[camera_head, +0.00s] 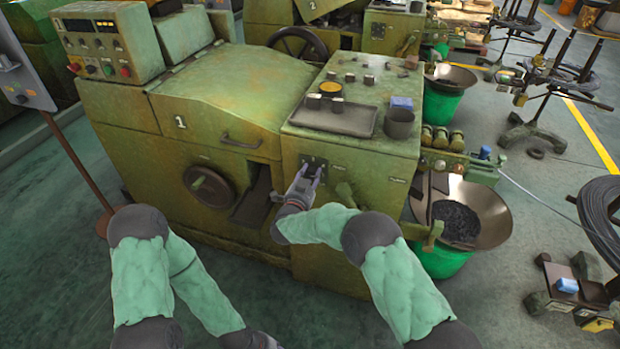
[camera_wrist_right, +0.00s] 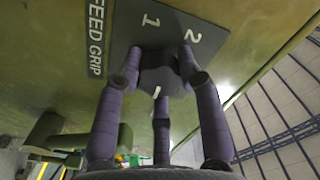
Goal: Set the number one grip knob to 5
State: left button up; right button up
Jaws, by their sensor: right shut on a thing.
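The green heading machine marked 1 (camera_head: 181,122) stands in front of me. On its front is a small dark dial plate (camera_head: 325,160), partly hidden by my right gripper. In the right wrist view, the grey grip knob (camera_wrist_right: 160,78) is on this plate, beside a "FEED GRIP" label (camera_wrist_right: 96,42). The numbers 1 and 2 show on the plate above the knob; other numbers are hidden or cannot be made out. A small pale mark shows on the knob. My right gripper (camera_head: 310,170) is shut on the knob, its purple-grey fingers (camera_wrist_right: 160,82) around it.
A handwheel (camera_head: 209,187) and an open chute (camera_head: 252,200) are left of the dial plate. A tray (camera_head: 336,116) and a grey cup (camera_head: 399,123) sit on top. A metal hopper over a green bucket (camera_head: 443,262) stands close to the right.

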jog(key=m, duration=0.2)
jog(key=r+m, duration=0.1)
jog(key=m, duration=0.1)
jog(key=shift+w+d+r, duration=0.1)
jog(key=shift+w+d, duration=0.05)
jog(key=shift+d+m, duration=0.15)
jog(key=shift+m, duration=1.65)
jog(key=shift+f, duration=0.2)
jog(key=o, duration=1.1)
jog(key=shift+d, duration=0.15)
jog(key=shift+o, duration=0.2)
jog(key=shift+s+f, duration=0.2)
jog(key=shift+f, duration=0.05)
jog(key=shift+s+a, duration=0.35)
jog(key=shift+s, duration=0.1)
jog(key=v, duration=1.1)
